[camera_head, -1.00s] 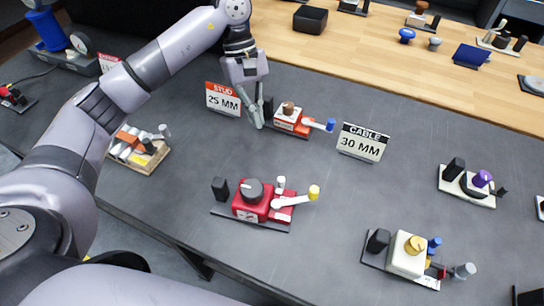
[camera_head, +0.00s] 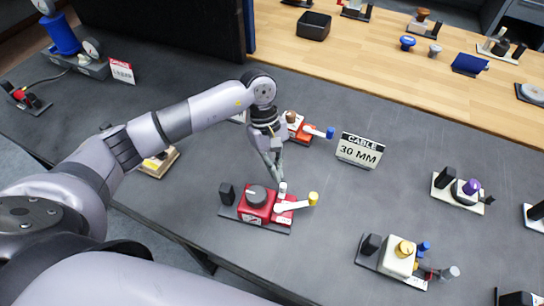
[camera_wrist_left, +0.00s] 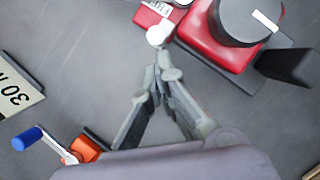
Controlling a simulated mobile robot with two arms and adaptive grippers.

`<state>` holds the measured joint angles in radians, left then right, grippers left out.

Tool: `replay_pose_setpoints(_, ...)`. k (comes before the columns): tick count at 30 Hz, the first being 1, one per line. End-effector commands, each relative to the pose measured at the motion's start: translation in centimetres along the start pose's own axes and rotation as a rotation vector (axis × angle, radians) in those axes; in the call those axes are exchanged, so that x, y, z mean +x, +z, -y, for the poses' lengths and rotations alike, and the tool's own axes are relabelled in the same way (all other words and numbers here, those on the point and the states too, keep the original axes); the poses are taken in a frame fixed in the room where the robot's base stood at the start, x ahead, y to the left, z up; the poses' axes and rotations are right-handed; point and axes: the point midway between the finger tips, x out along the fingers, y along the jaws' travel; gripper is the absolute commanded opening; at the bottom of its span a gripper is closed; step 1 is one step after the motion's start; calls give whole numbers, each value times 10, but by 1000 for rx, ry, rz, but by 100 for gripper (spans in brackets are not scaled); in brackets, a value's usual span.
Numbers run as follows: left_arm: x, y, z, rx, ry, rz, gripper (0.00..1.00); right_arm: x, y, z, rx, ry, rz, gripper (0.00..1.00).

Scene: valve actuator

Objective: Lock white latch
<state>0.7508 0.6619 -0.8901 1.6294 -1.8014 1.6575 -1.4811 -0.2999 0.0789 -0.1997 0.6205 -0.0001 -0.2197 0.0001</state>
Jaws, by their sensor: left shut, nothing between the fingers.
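A red valve unit (camera_head: 255,213) stands on a black base in the middle of the dark table. It has a dark round knob (camera_head: 257,195), a small upright white peg (camera_head: 282,187) and a white lever (camera_head: 293,206) with a yellow tip (camera_head: 313,198). My left gripper (camera_head: 277,178) points down just behind the white peg, fingers shut and empty. In the left wrist view the fingertips (camera_wrist_left: 160,68) are close to the white round top of the peg (camera_wrist_left: 156,36); whether they touch it I cannot tell. The red body (camera_wrist_left: 220,45) is beyond. My right gripper is not in view.
An orange-and-white unit with a blue-tipped lever (camera_head: 329,132) sits behind my gripper. A "CABLE 30 MM" sign (camera_head: 360,150) stands to its right. A cream unit (camera_head: 397,258) is at front right. Bare table lies between them.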

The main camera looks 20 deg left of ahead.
Motion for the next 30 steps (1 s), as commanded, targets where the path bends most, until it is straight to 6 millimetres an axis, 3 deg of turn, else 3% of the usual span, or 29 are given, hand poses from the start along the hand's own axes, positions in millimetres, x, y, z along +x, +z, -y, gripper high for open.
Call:
replay_pose_setpoints(8,1,0,0,-1,0,0,0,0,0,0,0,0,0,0)
replay_pose_setpoints(16,8,11,13,2,0,-2,0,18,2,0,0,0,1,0)
replay_pose_setpoints(30,6,14,14,-1,-1,0,0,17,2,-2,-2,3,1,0)
